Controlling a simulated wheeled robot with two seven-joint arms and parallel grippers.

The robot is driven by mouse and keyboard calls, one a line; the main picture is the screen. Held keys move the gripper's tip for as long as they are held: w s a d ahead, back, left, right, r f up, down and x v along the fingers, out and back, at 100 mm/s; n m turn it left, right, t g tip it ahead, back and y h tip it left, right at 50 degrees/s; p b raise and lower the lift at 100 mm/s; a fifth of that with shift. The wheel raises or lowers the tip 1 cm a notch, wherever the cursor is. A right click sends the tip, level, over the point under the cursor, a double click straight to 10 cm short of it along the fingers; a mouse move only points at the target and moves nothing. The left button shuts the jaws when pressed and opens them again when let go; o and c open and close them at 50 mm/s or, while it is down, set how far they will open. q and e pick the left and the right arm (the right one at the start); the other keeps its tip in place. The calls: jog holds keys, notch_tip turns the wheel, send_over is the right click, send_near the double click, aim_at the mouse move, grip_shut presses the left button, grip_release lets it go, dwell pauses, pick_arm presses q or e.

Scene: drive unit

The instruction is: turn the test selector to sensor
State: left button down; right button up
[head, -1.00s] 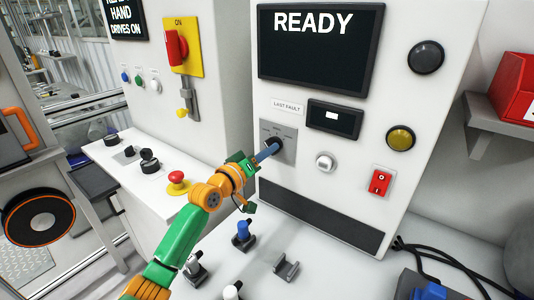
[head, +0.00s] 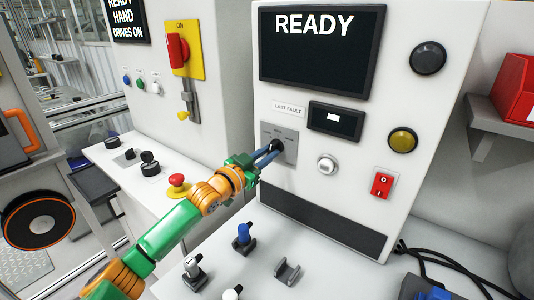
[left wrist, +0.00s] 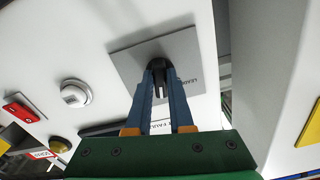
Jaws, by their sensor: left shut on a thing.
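The test selector is a black knob (head: 277,145) on a grey plate (head: 288,155) on the front of the white cabinet, below the last fault label. The plate's lettering is too small to read. My left gripper (head: 268,153) reaches it from the lower left. In the left wrist view, the two blue fingers (left wrist: 159,92) are closed on the knob (left wrist: 158,72), one on each side, with the grey plate (left wrist: 190,62) behind. The knob's pointer direction is hard to tell. My right gripper is not in view.
A READY screen (head: 320,45) is above. A silver knob (head: 327,164) and a red switch (head: 382,184) sit right of the plate. A red emergency button (head: 178,181) is on the left desk. Several small levers stand on the shelf below, including a blue-topped one (head: 243,233).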

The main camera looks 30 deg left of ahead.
pick_arm(q)
jog(key=m, duration=0.1)
jog(key=m+p, duration=0.1)
jog(key=m, duration=0.1)
jog(key=shift+a+r+m, duration=0.1)
jog(key=shift+r+m, duration=0.1)
jog(key=shift+m, duration=0.1)
jog(key=shift+m+p, duration=0.5)
jog(key=shift+m, duration=1.2)
jog(key=shift+a, duration=0.1)
jog(key=c, duration=0.9)
grip_release()
jog(key=shift+w, duration=0.1)
jog(key=shift+o, duration=0.5)
jog(key=shift+w+f, duration=0.1)
jog(key=shift+f, duration=0.05)
